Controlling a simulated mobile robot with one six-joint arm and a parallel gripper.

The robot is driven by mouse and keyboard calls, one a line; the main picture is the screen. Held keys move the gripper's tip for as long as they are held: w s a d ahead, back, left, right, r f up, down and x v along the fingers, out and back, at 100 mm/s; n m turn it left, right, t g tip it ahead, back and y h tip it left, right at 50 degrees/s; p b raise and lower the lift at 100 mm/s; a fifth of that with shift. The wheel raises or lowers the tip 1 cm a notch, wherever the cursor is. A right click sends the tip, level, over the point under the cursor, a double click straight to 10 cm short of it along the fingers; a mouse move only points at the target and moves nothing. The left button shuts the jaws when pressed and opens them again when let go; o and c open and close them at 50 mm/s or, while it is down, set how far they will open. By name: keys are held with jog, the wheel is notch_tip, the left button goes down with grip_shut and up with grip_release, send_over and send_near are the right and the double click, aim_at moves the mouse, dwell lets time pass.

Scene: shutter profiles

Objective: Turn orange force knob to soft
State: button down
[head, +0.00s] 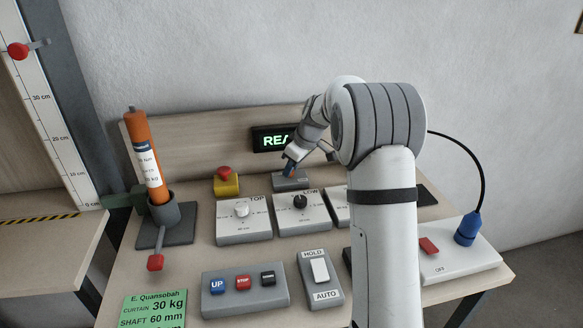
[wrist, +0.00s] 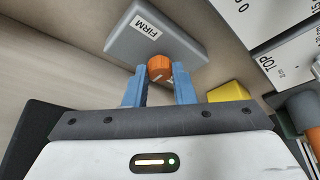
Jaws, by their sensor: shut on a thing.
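The orange force knob (wrist: 160,68) sits on a small grey box (wrist: 128,42) with a white FIRM label in the wrist view. My gripper (wrist: 160,88) has its two blue fingers on either side of the knob, shut on it. A white pointer mark shows on the knob's face, but a finger sits close to it and I cannot tell which setting it indicates. In the head view the grey box (head: 291,180) stands at the back of the bench below the lit display, and my gripper (head: 289,168) reaches down onto it. The knob there is mostly hidden by the fingers.
A yellow box with a red button (head: 226,186) stands left of the grey box. White TOP (head: 244,228) and LOW (head: 302,222) dial boxes stand in front. A green lit display (head: 272,139) is behind. An orange cylinder (head: 146,155) stands at the left.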

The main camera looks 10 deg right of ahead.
jog(key=c, duration=1.2)
grip_release()
jog(key=v, duration=0.7)
jog(key=shift+s+r, duration=0.15)
jog(key=shift+r, duration=0.2)
jog(key=shift+d, duration=0.15)
